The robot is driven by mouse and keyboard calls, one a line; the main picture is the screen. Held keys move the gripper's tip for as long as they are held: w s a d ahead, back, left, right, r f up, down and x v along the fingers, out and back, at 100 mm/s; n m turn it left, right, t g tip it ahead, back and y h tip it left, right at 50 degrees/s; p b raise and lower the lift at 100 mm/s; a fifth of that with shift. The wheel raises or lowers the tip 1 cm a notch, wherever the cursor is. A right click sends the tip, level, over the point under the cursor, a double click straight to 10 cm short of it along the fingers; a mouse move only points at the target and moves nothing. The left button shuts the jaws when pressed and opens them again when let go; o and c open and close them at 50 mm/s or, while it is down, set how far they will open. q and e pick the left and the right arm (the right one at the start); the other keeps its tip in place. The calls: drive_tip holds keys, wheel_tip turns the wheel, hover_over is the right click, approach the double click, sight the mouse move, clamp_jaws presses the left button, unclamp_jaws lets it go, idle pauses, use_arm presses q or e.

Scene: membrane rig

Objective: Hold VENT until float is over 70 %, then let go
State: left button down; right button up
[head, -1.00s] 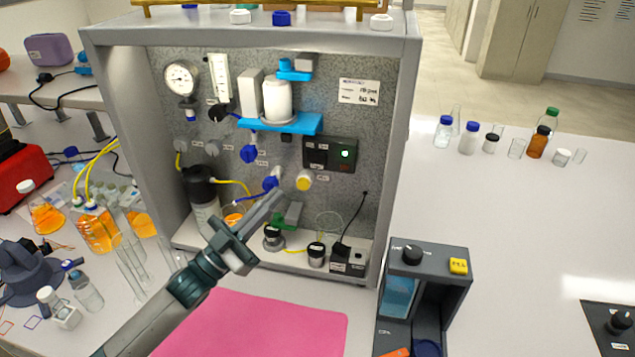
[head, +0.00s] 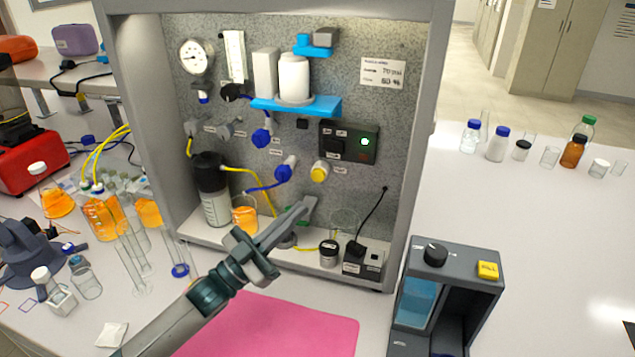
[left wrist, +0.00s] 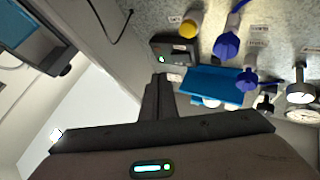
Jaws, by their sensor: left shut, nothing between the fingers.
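The rig panel (head: 400,120) carries a yellow round knob (head: 320,172), which also shows in the left wrist view (left wrist: 188,27). I cannot read which control is marked VENT. A clear upright float tube (head: 234,55) is at the upper left of the panel; its float level is too small to read. My left gripper (head: 308,203) is shut and empty, its tip just below the yellow knob in the head view. In the left wrist view, the fingers (left wrist: 157,92) appear apart from the knob. My right gripper is not in view.
Blue valves (head: 284,172) sit left of the yellow knob, and a switch box with a green light (head: 365,142) is above it. A round gauge (head: 196,57) is at upper left. A black-capped jar (head: 328,253) stands on the rig floor. A pink mat (head: 270,330) lies in front.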

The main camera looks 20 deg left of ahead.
use_arm(q)
drive_tip(key=shift+w, duration=0.25)
drive_tip(key=b, duration=0.3)
approach(318, 175)
drive_tip(key=d+r, duration=0.3)
drive_tip(key=d, duration=0.1)
drive_tip(key=shift+w+d, duration=0.15)
drive_tip(key=shift+w, duration=0.9)
drive_tip(key=shift+r, duration=0.1)
idle(0.6)
drive_tip(key=shift+w+b, duration=0.4)
idle(0.6)
